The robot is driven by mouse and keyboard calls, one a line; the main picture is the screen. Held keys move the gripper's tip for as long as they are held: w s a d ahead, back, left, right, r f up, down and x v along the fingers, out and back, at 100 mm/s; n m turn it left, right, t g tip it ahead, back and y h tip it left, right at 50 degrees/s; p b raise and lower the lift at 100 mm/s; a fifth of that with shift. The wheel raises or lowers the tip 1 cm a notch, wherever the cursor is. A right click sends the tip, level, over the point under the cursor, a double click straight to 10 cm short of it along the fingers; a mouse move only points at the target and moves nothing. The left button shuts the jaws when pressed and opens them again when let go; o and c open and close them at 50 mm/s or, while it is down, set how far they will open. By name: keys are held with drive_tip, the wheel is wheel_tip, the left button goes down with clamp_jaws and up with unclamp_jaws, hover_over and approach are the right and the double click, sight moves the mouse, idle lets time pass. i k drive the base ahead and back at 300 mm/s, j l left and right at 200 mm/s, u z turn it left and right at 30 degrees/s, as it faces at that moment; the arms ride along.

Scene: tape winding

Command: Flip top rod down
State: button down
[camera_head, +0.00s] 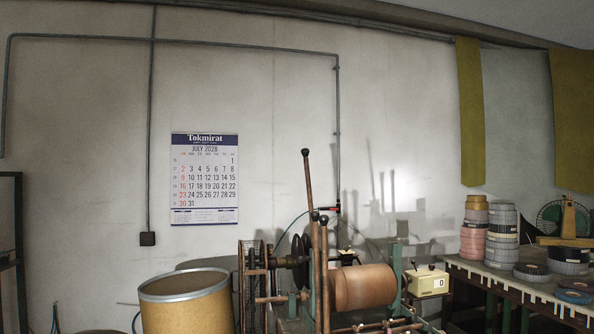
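A tape winding machine stands at the bottom centre of the head view. A long thin brown rod (308,182) with a black knob rises from it, nearly upright and leaning slightly left at its top. Two shorter upright rods with dark knobs stand just below it, a left one (316,262) and a right one (325,270). I cannot tell for sure which is the top rod; the long one reaches highest. A large copper-brown roll (364,287) sits right of the rods. The rods' lower ends are hidden or cut off. My gripper is not in view.
A yellow-brown drum (186,304) stands left of the machine. A cream counter box (428,282) reading 0 is right of the roll. A table (512,283) at right bears stacked tape rolls (502,236). A calendar (204,180) hangs on the wall behind.

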sight(306, 151)
drive_tip(key=i+j+z, duration=0.1)
drive_tip(key=i+j, duration=0.35)
drive_tip(key=i, duration=0.25)
drive_tip(key=i+j, duration=0.5)
drive_tip(key=i, duration=0.2)
drive_tip(key=i+j+z, duration=0.15)
drive_tip(key=i+j, duration=0.35)
drive_tip(key=i, duration=0.15)
